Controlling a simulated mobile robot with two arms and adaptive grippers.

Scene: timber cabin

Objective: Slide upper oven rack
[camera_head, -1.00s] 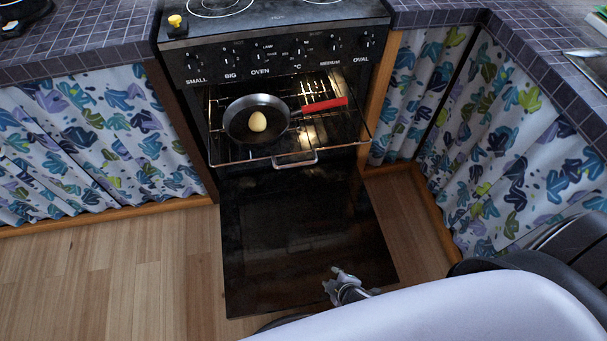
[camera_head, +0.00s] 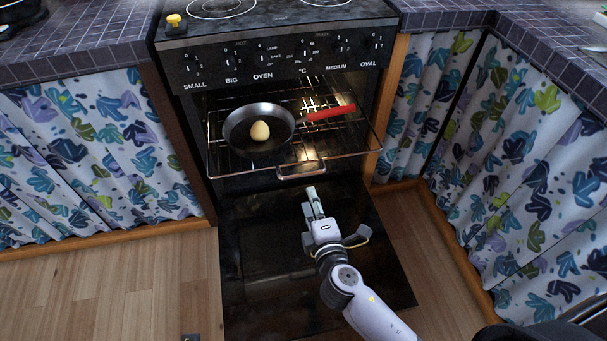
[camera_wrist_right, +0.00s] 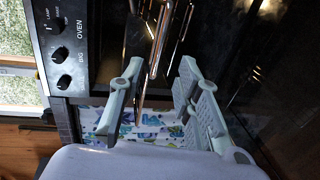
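The upper oven rack (camera_head: 350,155), a wire grid, sticks partly out of the open oven (camera_head: 257,77) in the head view. A wire handle (camera_head: 300,176) is at the middle of its front edge. My right gripper (camera_head: 314,193) is just below and in front of the rack handle, empty. In the right wrist view its fingers (camera_wrist_right: 160,65) are spread, with a shiny rack wire (camera_wrist_right: 157,45) showing between them; contact cannot be told. My left gripper is not in view.
The oven door (camera_head: 255,270) hangs open under the rack and my right arm. Patterned curtains (camera_head: 90,160) and tiled counters (camera_head: 75,50) flank the oven. A yellow item (camera_head: 174,20) sits on the stove's left corner. The wooden floor (camera_head: 110,285) is clear at left.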

